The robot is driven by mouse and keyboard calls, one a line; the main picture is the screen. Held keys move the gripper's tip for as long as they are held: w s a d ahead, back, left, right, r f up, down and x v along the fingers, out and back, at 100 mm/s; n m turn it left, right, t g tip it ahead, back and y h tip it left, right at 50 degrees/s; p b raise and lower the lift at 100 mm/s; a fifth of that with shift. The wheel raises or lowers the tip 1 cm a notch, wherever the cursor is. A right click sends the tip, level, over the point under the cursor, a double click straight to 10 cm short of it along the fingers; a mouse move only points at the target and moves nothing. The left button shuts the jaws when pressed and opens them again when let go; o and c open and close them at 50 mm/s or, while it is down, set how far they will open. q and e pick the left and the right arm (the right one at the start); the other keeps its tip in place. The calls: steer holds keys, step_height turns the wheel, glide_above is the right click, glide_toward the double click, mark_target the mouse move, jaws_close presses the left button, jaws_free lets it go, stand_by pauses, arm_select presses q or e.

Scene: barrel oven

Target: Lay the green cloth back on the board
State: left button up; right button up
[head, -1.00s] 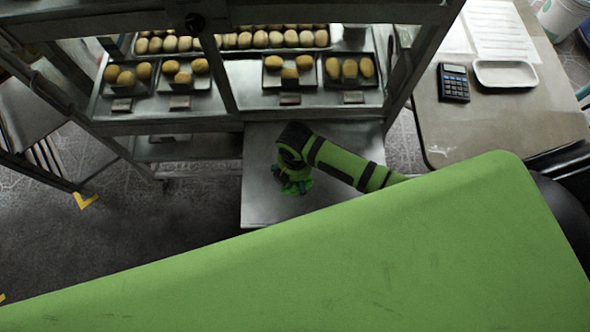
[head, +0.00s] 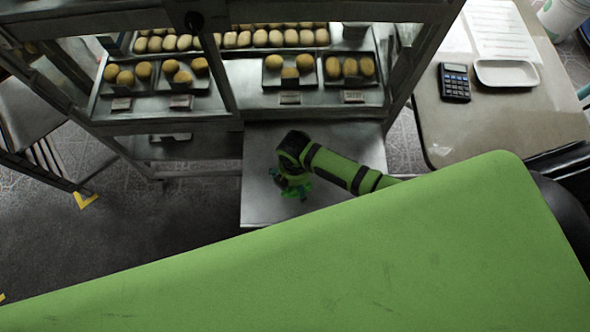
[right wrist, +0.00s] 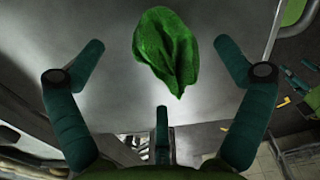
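The green cloth (right wrist: 167,48) is a crumpled heap on a smooth grey surface in the right wrist view. My right gripper (right wrist: 160,60) is open, its fingers spread wide. The cloth shows between and beyond them, with no finger visibly closed on it. In the head view, my right gripper (head: 294,188) is low over the grey metal top (head: 350,200). Green cloth there is hard to tell from the gripper. I cannot pick out a separate board. My left gripper is not in view.
A metal rack with trays of buns (head: 290,75) stands behind the grey top. To the right, a table (head: 500,120) carries a calculator (head: 454,82), a white tray (head: 506,73) and paper sheets (head: 500,30). The grey top around the gripper looks clear.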

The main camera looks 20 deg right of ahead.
steer(key=shift+r, duration=0.1)
step_height(320, 180, up, 12)
steer(key=p, duration=0.1)
stand_by(0.4)
steer(key=shift+p, duration=0.3)
